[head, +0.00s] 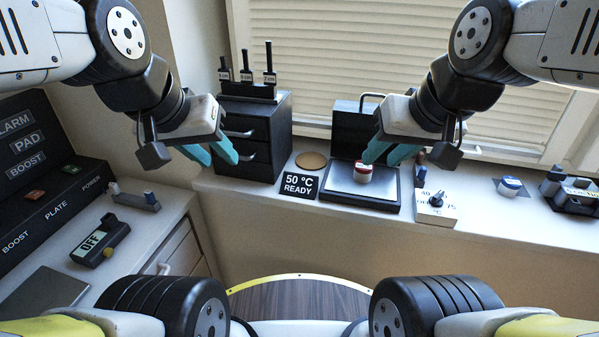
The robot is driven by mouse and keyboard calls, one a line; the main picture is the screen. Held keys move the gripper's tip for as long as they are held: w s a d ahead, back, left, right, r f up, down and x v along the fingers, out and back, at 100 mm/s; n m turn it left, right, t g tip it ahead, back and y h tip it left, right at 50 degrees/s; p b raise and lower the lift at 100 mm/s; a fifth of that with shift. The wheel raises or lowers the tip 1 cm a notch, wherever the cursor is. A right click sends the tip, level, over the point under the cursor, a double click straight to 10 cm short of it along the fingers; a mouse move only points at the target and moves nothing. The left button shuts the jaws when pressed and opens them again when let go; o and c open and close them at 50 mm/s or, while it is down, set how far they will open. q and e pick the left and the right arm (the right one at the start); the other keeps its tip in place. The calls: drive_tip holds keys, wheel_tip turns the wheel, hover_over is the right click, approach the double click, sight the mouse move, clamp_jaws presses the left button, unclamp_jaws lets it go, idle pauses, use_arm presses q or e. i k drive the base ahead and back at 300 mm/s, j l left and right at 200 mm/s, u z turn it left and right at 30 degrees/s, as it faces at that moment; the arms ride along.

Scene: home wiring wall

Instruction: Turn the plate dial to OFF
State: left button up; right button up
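The plate dial is a small dark knob (437,199) on a white box (436,212) on the counter, right of the hot plate. Its face carries the marks 40, 75 and a partly legible lower mark. I cannot tell for sure which mark the knob points at. The black-framed hot plate (345,184) holds a small white and red jar (362,172). My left gripper (220,161) is open and empty, in front of the black drawers.
Black drawers (262,155) and a cork disc (311,160) stand left of the plate. A blue and white jar (510,187) and a black holder (570,192) stand to the right. The left counter has a meter reading OFF (98,241) and a labelled panel (45,205).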

sight(436, 200)
drive_tip(key=k+l+z, duration=0.1)
drive_tip(key=z, duration=0.3)
drive_tip(key=k+l+z, duration=0.1)
drive_tip(key=z, duration=0.35)
drive_tip(key=i+j+z, duration=0.15)
drive_tip(key=j+z, duration=0.25)
drive_tip(key=l, duration=0.1)
